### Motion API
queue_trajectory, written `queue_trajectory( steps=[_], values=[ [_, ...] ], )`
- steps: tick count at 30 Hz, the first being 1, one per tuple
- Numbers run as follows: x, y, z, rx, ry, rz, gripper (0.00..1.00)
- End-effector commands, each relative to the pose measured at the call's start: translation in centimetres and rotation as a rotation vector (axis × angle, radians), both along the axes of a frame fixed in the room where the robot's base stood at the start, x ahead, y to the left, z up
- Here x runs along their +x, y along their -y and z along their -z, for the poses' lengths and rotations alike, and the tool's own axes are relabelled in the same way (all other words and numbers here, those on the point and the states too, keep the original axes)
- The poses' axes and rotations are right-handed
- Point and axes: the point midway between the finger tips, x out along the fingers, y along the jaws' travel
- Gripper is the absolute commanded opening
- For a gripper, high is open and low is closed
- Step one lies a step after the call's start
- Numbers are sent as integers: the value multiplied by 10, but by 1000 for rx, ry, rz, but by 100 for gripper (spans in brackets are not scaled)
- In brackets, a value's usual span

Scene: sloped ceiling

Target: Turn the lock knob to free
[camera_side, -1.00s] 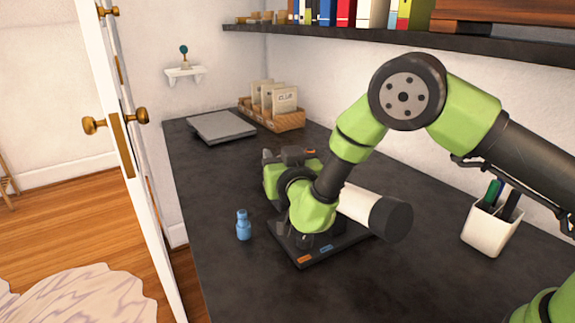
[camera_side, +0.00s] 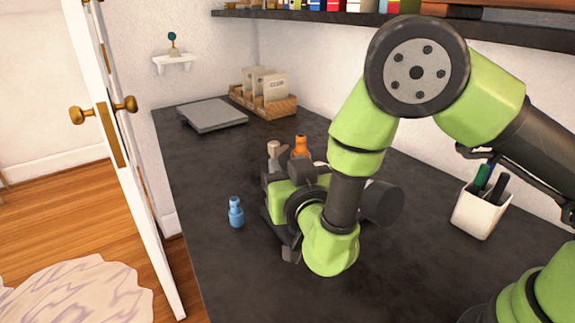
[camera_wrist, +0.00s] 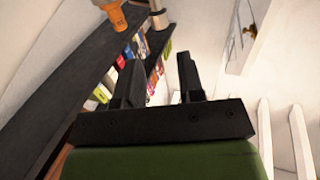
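I cannot make out the lock knob in either view. In the side view my wrist covers most of the middle of the counter, and a dark round end (camera_side: 384,204) shows just to its right. In the wrist view my gripper (camera_wrist: 161,62) has its two black fingers apart, with nothing held between them. A beige knob-like piece (camera_wrist: 157,17) shows beyond the fingertips, and an orange bottle-like piece (camera_wrist: 112,14) is to its left. The same beige piece (camera_side: 274,152) and orange piece (camera_side: 300,146) stand just behind my wrist in the side view.
A small blue bottle (camera_side: 236,212) stands left of my wrist. A grey flat slab (camera_side: 212,115), a wooden box of packets (camera_side: 266,100) and a white pen cup (camera_side: 480,211) stand on the dark counter (camera_side: 225,275). A bookshelf (camera_side: 330,14) hangs above. The front-left counter is clear.

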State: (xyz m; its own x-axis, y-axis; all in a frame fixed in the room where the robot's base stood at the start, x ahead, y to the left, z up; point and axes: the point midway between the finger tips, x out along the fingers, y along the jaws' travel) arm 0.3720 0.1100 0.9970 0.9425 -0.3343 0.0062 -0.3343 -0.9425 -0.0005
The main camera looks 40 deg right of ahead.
Motion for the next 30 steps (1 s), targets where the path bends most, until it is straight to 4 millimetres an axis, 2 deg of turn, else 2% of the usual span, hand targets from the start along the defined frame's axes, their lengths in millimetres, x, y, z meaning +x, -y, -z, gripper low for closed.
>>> queue_trajectory(
  steps=[5,12,18,22,26,30],
  values=[
    [16,-8,-4,-31,61,90,36],
    [41,-21,-8,-62,110,381,36],
    [46,-30,-3,-30,43,558,36],
    [46,-33,0,-10,3,609,36],
    [48,-31,1,-4,-13,625,36],
    [58,-16,1,-5,-14,628,36]
  ],
)
